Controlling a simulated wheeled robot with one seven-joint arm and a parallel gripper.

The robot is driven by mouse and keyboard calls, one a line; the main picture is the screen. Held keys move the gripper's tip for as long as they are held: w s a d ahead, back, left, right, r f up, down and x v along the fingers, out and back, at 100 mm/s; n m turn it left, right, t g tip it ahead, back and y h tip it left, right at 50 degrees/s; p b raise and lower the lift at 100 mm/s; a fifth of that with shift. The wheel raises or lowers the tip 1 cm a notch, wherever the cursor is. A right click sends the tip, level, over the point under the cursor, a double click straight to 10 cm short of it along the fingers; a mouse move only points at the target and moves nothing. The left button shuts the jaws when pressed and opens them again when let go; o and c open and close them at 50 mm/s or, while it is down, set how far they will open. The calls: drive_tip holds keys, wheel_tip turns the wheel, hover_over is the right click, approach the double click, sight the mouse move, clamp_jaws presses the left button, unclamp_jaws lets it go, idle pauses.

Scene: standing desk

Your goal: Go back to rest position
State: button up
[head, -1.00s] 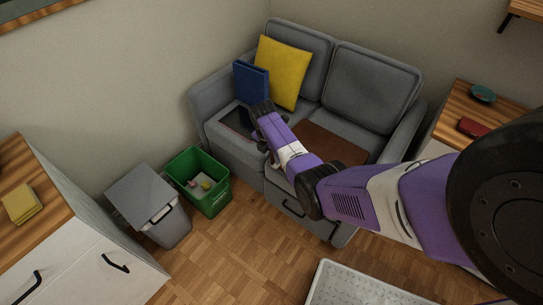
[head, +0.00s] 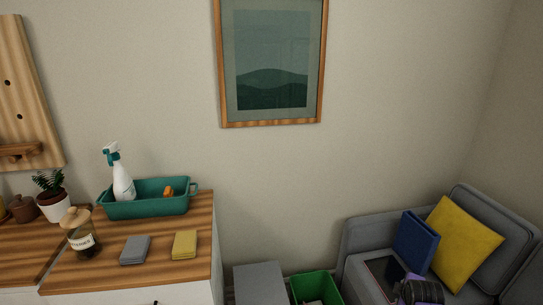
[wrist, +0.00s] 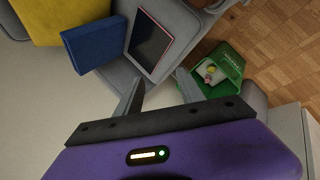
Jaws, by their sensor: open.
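My gripper (wrist: 160,92) shows in the wrist view with its two grey fingers spread apart and nothing between them. Part of my purple arm end shows at the bottom right of the head view, in front of the grey sofa (head: 357,231). Beyond the fingers in the wrist view are a dark tablet-like thing with a pink edge (wrist: 151,40) on the sofa seat, a blue box-like thing (wrist: 94,40) and a green bin (wrist: 223,65) with small items inside.
A yellow cushion (head: 462,243) leans on the sofa. A grey lidded bin (head: 259,283) stands beside the green bin. At left, a wooden-topped cabinet (head: 205,222) holds a teal caddy (head: 148,208), a jar (head: 82,240) and folded cloths (head: 184,245). A framed picture (head: 272,122) hangs above.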

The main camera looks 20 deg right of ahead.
drive_tip(key=s+a+r+m+t, duration=0.3)
drive_tip(key=a+r, duration=0.1)
drive_tip(key=a, duration=0.5)
drive_tip(key=s+a+r+m+t, duration=0.2)
drive_tip(key=s+a+r+t, duration=0.1)
drive_tip(key=a, duration=0.5)
drive_tip(key=s+a+r+m+t, duration=0.3)
drive_tip(key=a+r, duration=0.1)
drive_tip(key=a, duration=0.5)
drive_tip(key=s+a+r+y, duration=0.2)
drive_tip(key=s+a+r, duration=0.2)
drive_tip(key=s, duration=0.4)
drive_tip(key=s+a+r+y, duration=0.2)
drive_tip(key=s+a+r, duration=0.2)
drive_tip(key=s+a, duration=0.3)
drive_tip(key=s+a+r+n+y, duration=0.1)
drive_tip(key=s+a+r, duration=0.3)
drive_tip(key=s+a, duration=0.2)
drive_tip(key=s, duration=0.2)
drive_tip(key=shift+s+a+y, duration=0.2)
drive_tip(key=shift+s+y, duration=0.2)
